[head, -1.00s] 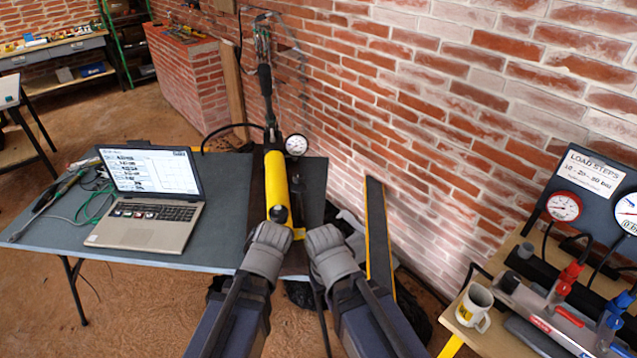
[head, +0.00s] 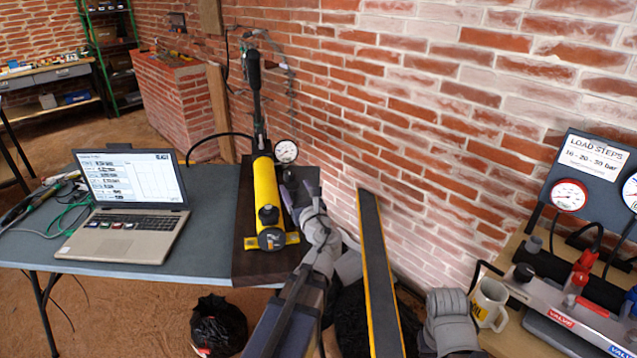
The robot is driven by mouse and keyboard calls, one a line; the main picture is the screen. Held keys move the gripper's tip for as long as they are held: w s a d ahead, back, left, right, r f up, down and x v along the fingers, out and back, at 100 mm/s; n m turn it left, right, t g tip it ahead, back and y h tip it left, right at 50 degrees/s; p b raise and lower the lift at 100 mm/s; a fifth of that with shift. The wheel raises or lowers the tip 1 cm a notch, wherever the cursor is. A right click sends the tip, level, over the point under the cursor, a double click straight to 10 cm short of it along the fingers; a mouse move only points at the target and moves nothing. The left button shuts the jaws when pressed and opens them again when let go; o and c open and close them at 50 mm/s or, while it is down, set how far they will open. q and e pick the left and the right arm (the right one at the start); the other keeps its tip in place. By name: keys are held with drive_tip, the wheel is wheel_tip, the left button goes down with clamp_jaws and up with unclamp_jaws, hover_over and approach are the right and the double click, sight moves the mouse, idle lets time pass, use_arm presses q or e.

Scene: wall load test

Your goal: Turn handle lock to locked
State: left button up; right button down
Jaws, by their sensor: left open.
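The yellow hand pump (head: 267,185) lies on a dark board (head: 250,268) at the table's right end. Its long black handle (head: 254,85) stands nearly upright at the far end, and a white gauge (head: 286,151) sits beside it. I cannot make out a separate handle lock or its position. My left gripper (head: 299,188) is open just right of the pump body, below the gauge; whether it touches anything is unclear. My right gripper (head: 450,305) is at the lower right, beside the mug, with its fingers not clearly visible.
A laptop (head: 130,205) stands open on the table left of the pump. A black and yellow beam (head: 380,270) leans between my arms. A mug (head: 488,302) and a valve panel (head: 565,320) are at the right. The brick wall (head: 430,130) runs close behind.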

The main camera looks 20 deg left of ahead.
sight(291, 178)
use_arm(q)
drive_tip(key=x, duration=0.7)
drive_tip(key=shift+w+a, duration=0.25)
drive_tip(key=shift+w, duration=0.15)
drive_tip(key=shift+c, duration=0.4)
clamp_jaws()
